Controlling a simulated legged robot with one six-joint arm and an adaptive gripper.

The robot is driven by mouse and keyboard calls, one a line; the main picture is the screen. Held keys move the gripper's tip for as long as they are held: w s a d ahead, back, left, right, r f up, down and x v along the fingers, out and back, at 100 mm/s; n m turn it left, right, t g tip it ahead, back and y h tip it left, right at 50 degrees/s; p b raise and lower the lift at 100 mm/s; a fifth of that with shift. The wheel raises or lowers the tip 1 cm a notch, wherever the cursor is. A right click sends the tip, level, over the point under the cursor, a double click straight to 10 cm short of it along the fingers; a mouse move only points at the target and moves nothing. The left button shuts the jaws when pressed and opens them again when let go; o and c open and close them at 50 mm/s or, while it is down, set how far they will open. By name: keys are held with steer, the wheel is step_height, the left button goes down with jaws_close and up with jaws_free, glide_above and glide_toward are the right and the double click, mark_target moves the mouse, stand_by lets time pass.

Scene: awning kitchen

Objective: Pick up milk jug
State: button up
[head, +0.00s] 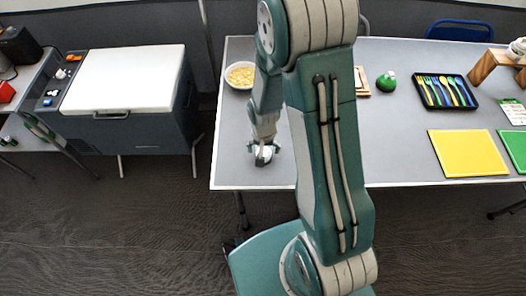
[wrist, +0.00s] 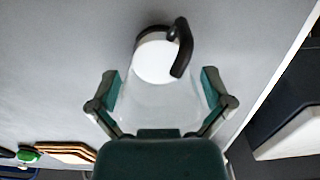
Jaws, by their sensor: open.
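The milk jug (wrist: 158,62) is in the middle of the wrist view. It has a clear body, a white round area at one end, and a black handle (wrist: 183,48) with a dark rim. My gripper (wrist: 160,78) is open, with one green finger on each side of the jug's clear body. Whether either finger touches the jug I cannot tell. In the head view, my gripper (head: 262,152) is low over the left front part of the table. A small pale patch shows at its fingers; the jug is mostly hidden there.
The grey table (head: 235,165) has a bowl of yellow food (head: 241,75) behind my gripper. Right of my arm are a green round item (head: 387,82), a cutlery tray (head: 446,92) and a yellow board (head: 467,153). A white-lidded cooler (head: 125,80) stands left, across a gap.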

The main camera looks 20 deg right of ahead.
steer(key=c, duration=1.1)
steer(key=shift+c, duration=0.2)
steer(key=shift+r, duration=0.1)
